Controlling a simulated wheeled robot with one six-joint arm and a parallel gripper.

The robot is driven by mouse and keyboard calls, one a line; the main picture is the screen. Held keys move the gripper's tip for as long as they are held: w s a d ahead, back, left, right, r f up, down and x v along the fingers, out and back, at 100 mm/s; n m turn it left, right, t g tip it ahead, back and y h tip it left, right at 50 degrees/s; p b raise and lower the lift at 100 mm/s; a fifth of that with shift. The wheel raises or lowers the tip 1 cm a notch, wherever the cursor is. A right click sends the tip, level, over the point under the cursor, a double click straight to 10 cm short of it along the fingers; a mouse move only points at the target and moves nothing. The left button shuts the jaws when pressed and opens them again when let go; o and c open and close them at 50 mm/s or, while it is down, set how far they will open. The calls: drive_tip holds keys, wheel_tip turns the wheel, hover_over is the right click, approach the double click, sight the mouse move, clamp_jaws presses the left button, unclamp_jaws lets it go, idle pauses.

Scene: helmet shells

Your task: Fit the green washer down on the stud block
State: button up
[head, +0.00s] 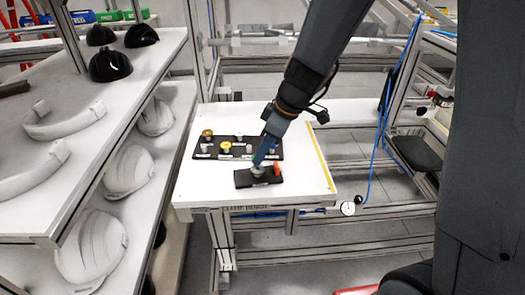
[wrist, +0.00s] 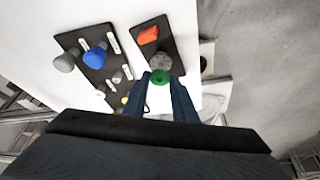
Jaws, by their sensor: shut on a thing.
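The stud block is a small black block (head: 244,181) near the front of the white table. It carries an orange-red piece (head: 277,169) and a grey stud (head: 258,172). The wrist view shows the same block (wrist: 145,29), with the orange piece (wrist: 149,35) and the grey stud (wrist: 161,62). My gripper (wrist: 160,79) is shut on the green washer (wrist: 159,77), right beside the stud in that picture. I cannot tell whether washer and stud touch. In the head view my gripper (head: 259,163) is at the stud, and I cannot make out the washer there.
A larger black board (head: 203,151) with yellow and grey pegs lies behind the block. A blue piece (wrist: 95,58) stands on it in the wrist view. The white table (head: 190,190) is bare at its front left. Shelves with helmet shells (head: 110,64) stand at left.

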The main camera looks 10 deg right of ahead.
drive_tip(key=shift+f+b, duration=1.6)
drive_tip(key=shift+b, duration=0.35)
drive_tip(key=o, duration=1.1)
drive_tip(key=shift+r, duration=0.1)
drive_tip(key=v, duration=0.7)
drive_tip(key=shift+d+r, duration=0.2)
drive_tip(key=shift+r, duration=0.1)
drive_tip(key=s+d+f+m+h, duration=0.2)
drive_tip(key=s+d+f+m, duration=0.1)
drive_tip(key=s+d+m, duration=0.2)
drive_tip(key=s+d+f+m+g+h, duration=0.1)
drive_tip(key=s+d+f+m, duration=0.3)
drive_tip(key=s+m, duration=0.4)
drive_tip(key=shift+s+d+f+g+h, duration=0.3)
drive_tip(key=shift+d+h, duration=0.2)
drive_tip(key=shift+d, duration=0.35)
